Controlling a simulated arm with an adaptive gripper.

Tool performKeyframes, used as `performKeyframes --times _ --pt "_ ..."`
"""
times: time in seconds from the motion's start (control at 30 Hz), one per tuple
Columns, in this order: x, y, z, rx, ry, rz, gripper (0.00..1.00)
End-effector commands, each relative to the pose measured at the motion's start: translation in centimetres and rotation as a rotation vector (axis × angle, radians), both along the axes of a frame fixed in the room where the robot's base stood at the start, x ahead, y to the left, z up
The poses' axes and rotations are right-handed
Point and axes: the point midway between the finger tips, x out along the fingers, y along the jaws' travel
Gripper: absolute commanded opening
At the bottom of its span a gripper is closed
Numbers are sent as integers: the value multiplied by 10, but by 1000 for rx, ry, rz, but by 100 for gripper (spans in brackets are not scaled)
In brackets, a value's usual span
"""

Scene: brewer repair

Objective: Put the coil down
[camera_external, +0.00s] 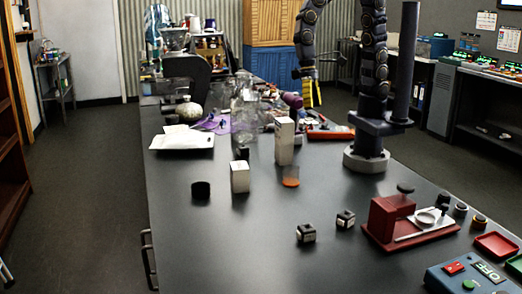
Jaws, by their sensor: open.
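My gripper (305,76) is at the upper middle of the external view, at the end of my dark arm and high beside the far right edge of the table. Its jaws are open, though the fingers are small and dark here. A yellow ribbed piece (312,94) shows directly below the gripper; it may be the coil, but I cannot tell for sure. I also cannot tell whether it touches the fingers. A short orange-brown cylinder (291,177) stands on the black table (225,245), in front of a tall white box.
A tall white box (284,140), a shorter white box (240,177) and a black cylinder (200,190) stand mid-table. Two small dark cubes (306,233), a red fixture (385,220) and a blue button box (465,275) are nearer. The front left tabletop is clear; clutter fills the back.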

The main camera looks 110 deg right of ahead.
Motion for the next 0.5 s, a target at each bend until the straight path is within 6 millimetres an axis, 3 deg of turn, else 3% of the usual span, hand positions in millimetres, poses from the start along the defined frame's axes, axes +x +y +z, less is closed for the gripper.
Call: performKeyframes --times 0.1,0.3,0.5 --pt "-46 -42 25 -45 -35 213 61" --pt "-122 -97 45 -124 -49 541 61" --pt "-166 -124 48 -165 -25 715 61"
